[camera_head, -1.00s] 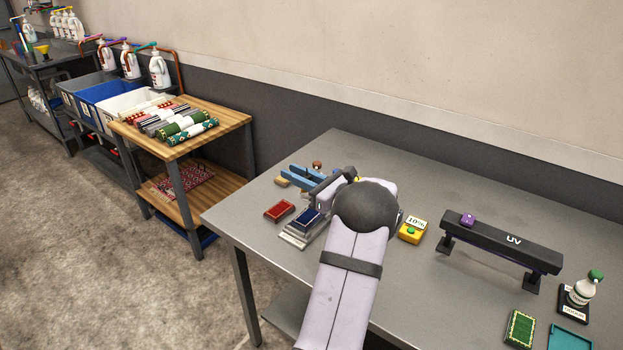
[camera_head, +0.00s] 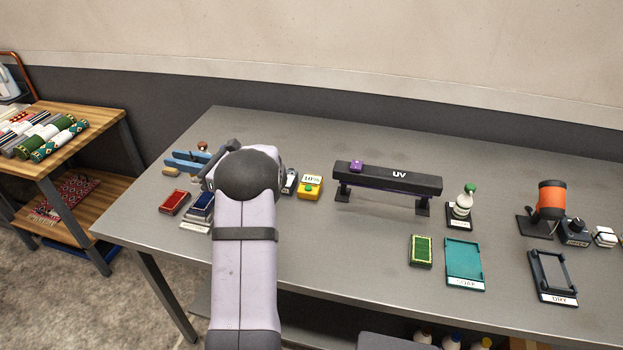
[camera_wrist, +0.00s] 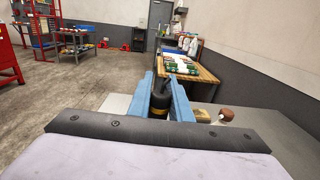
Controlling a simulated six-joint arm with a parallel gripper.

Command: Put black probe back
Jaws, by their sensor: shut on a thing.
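My gripper is near the left end of the steel table; its blue fingers (camera_head: 187,161) show in the head view, and the gripper also shows in the wrist view (camera_wrist: 164,94). The fingers are shut on the black probe (camera_wrist: 160,101), a dark rounded body with a yellow band, held between them. In the head view my arm and wrist hide the probe. A small dark and white device (camera_head: 289,181) stands just right of my wrist, partly hidden, beside a yellow box (camera_head: 310,187) marked 10% with a green button.
A red block (camera_head: 174,202) and a blue block (camera_head: 201,206) lie left of my arm. A black UV bar (camera_head: 387,178) on legs carries a purple block. The table's front middle is clear.

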